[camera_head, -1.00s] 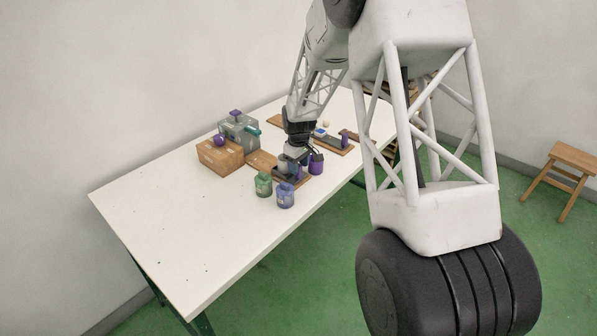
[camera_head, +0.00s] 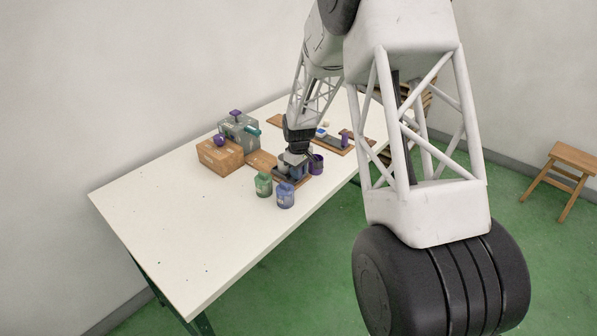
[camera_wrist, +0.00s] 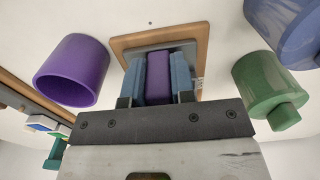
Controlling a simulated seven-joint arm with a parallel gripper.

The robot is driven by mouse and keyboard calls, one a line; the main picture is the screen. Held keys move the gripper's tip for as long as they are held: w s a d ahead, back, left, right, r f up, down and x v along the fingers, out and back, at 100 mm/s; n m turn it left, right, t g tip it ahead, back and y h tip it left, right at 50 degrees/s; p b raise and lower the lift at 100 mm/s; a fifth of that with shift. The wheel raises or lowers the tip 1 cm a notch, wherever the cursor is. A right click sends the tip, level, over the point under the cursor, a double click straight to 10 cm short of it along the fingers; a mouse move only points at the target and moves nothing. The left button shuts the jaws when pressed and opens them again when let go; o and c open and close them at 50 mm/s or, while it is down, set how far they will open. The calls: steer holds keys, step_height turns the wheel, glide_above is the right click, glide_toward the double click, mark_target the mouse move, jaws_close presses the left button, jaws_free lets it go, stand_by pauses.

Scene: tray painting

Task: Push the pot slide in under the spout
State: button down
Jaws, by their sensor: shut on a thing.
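My gripper (camera_head: 291,172) points down over a small wooden-framed tray (camera_head: 305,180) near the table's right edge. In the wrist view its two blue-grey fingers (camera_wrist: 158,78) are shut on a purple block (camera_wrist: 158,68) standing over the grey inset of the wooden tray (camera_wrist: 120,44). I cannot tell whether the block is part of a slide. A purple pot (camera_head: 316,164), open at the top, stands just right of the gripper and also shows in the wrist view (camera_wrist: 72,70). A grey machine (camera_head: 240,128) with a teal spout-like piece (camera_head: 254,132) stands farther back left.
A green jar (camera_head: 263,184) and a blue jar (camera_head: 285,195) stand close in front of the gripper. A wooden box (camera_head: 220,157) and flat board (camera_head: 262,160) lie left of it. A long board (camera_head: 335,150) with a purple post lies behind right. The table's front left is clear.

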steer(key=shift+w+a, duration=0.1)
steer(key=w+a, duration=0.6)
steer(key=shift+w+a, duration=0.3)
steer(key=shift+w, duration=0.05)
steer(key=c, duration=1)
jaws_free()
steer(key=shift+o, duration=0.2)
steer(key=shift+r, duration=0.1)
step_height(320, 180, up, 8)
steer(key=shift+f, duration=0.2)
